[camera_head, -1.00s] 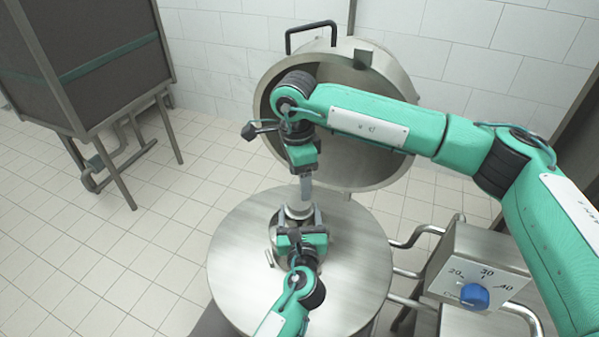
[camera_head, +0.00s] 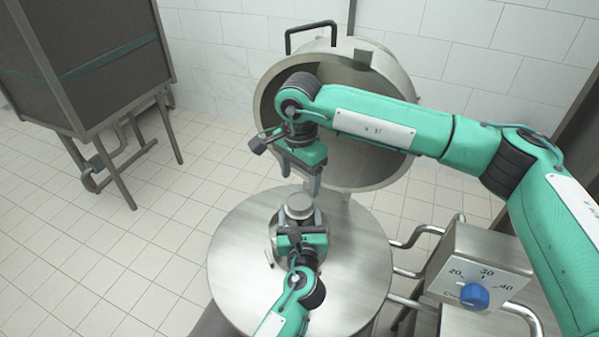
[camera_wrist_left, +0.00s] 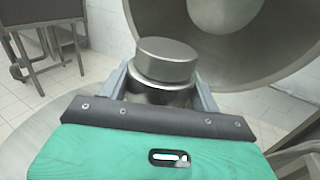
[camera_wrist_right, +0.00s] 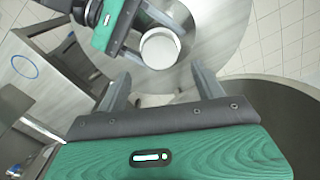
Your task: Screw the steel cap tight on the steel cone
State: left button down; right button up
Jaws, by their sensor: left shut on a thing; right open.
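The steel cap (camera_head: 299,204) is a short shiny cylinder on top of the steel cone (camera_wrist_left: 160,93). In the left wrist view the cap (camera_wrist_left: 166,60) is seated on the cone's top; its tightness cannot be told. My left gripper (camera_head: 299,219) is shut around the upper cone, just below the cap, and hides much of the cone in the head view. My right gripper (camera_head: 300,180) is open and empty above the cap. In the right wrist view the cap (camera_wrist_right: 160,48) lies beyond the open fingers, apart from them.
The cone stands on a round steel table (camera_head: 235,260). A control box with a blue knob (camera_head: 474,296) and pipes stand at the right. A dark cabinet (camera_head: 85,60) stands back left.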

aim_at(300, 201)
pick_arm(q)
jog(key=shift+f, duration=0.1)
pick_arm(e)
notch_tip(300, 201, down, 7)
jog(key=shift+f, duration=0.1)
dwell(0.3)
jog(key=c, duration=1)
jog(key=shift+o, duration=0.2)
jog(key=m, duration=0.5)
jog(key=o, duration=1.1)
jog(key=shift+c, duration=0.2)
jog(key=shift+r, duration=2.3)
jog(key=shift+c, duration=0.5)
